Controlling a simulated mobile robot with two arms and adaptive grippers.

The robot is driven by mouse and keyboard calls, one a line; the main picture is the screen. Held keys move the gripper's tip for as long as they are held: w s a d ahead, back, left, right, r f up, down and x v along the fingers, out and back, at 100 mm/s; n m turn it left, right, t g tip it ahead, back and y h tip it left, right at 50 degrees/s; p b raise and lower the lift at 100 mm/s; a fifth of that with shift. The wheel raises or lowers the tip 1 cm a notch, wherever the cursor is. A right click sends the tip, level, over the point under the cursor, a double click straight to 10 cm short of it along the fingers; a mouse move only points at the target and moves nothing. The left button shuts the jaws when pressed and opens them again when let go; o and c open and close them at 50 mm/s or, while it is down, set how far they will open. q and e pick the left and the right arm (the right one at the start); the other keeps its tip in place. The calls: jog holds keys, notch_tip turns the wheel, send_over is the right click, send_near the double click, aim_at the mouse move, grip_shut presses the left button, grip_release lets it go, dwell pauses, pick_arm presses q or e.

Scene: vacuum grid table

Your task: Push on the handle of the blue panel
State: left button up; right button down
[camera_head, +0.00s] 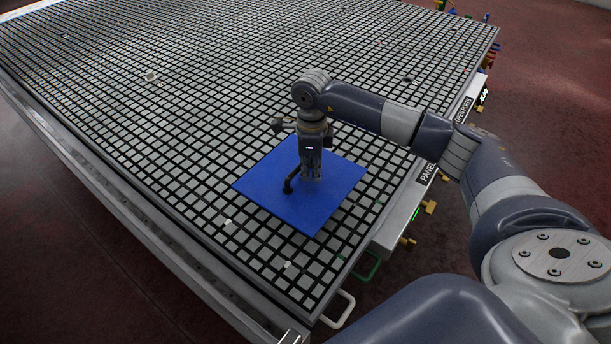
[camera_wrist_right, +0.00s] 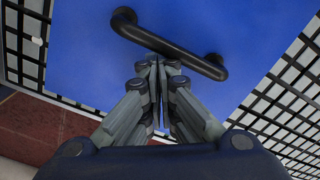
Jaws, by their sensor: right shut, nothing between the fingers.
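The blue panel (camera_head: 313,215) lies flat on the grid table, near its front right part. It also fills much of the right wrist view (camera_wrist_right: 75,60). Its black bar handle (camera_head: 290,182) stands on the panel and shows in the right wrist view (camera_wrist_right: 165,43). My right gripper (camera_head: 312,177) points down over the panel, just right of the handle. In the right wrist view its fingertips (camera_wrist_right: 160,62) are together, right beside the handle's bar. I cannot tell whether they touch it. Nothing shows between the fingers. My left gripper is in neither view.
The grid table (camera_head: 200,90) is mostly clear around the panel, with a small light round object (camera_head: 151,76) at the far left. A green handle (camera_head: 368,268) and a white handle (camera_head: 340,311) stick out from the table's near edge. My right arm crosses the table's right edge.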

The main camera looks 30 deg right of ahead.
jog(key=shift+w+a+r+b, duration=0.15)
jog(key=shift+w+a+b, duration=0.05)
jog(key=shift+b, duration=0.25)
dwell(0.9)
jog(key=shift+s+d, duration=0.3)
jog(key=shift+s, duration=0.35)
jog(key=shift+s+d, duration=0.25)
jog(key=shift+s, duration=0.25)
jog(key=shift+s+d, duration=0.2)
jog(key=shift+s, duration=0.25)
notch_tip(320, 180, up, 8)
jog(key=p, duration=0.5)
jog(key=shift+f, duration=0.25)
